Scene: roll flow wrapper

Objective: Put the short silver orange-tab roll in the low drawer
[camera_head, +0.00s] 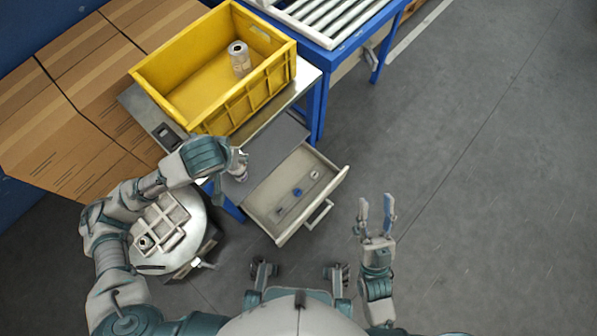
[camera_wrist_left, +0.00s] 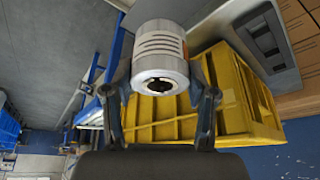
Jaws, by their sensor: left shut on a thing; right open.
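My left gripper (camera_head: 238,165) is shut on a short silver roll, beside the yellow crate and left of the open drawer. In the left wrist view the silver roll (camera_wrist_left: 160,50) sits between the two fingers, its hollow end facing the camera. It has dark stripes and a faint orange tint at its right edge. The open drawer (camera_head: 333,187) is pulled out under the metal-topped table and holds a few small items, some blue. My right gripper (camera_head: 376,220) is open and empty, right of the drawer.
The yellow crate (camera_head: 185,68) on the table holds another silver roll (camera_head: 240,62), standing upright. Cardboard boxes (camera_head: 50,130) lie at the left. A round silver-topped drum (camera_head: 155,262) stands near my left arm. A blue roller table (camera_head: 345,38) is at the back. The floor on the right is clear.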

